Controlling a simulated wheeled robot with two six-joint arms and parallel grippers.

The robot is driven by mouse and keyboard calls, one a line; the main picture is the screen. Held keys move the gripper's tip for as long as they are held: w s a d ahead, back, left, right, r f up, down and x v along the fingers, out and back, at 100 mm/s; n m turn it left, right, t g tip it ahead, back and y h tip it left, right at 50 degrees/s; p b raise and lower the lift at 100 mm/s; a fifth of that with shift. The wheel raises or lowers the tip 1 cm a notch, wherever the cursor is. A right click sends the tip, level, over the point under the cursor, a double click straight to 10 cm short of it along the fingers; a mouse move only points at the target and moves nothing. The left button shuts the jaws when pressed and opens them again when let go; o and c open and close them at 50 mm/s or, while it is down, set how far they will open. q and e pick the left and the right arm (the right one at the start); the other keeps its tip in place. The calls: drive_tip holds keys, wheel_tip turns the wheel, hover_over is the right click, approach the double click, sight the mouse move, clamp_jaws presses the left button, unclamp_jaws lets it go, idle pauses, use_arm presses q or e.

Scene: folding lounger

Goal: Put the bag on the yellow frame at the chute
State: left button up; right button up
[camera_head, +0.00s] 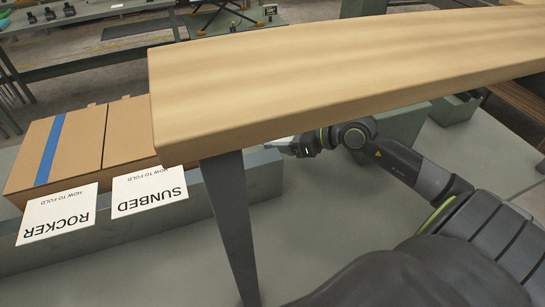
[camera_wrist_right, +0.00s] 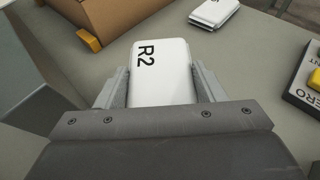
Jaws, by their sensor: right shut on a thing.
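A white bag marked R2 (camera_wrist_right: 162,72) is held between the two fingers of my right gripper (camera_wrist_right: 160,85) in the right wrist view. In the head view my right gripper (camera_head: 291,147) shows just past the edge of the wooden top, and the bag is hardly visible there. My left gripper is in neither view. I cannot make out a yellow frame or a chute; only small yellow pieces show in the right wrist view, one beside a cardboard box (camera_wrist_right: 87,39) and one at the right edge (camera_wrist_right: 314,78).
A thick wooden top (camera_head: 340,80) with a dark leg (camera_head: 232,225) blocks much of the head view. Cardboard boxes (camera_head: 75,150) stand left, with ROCKER (camera_head: 57,214) and SUNBED (camera_head: 148,191) cards. Another white packet (camera_wrist_right: 214,12) lies at the top of the wrist view.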

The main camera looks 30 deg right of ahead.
drive_tip(key=shift+f+b, duration=0.35)
drive_tip(key=shift+f, duration=2.55)
drive_tip(key=shift+f, duration=0.2)
drive_tip(key=o, duration=1)
drive_tip(key=shift+r, duration=0.1)
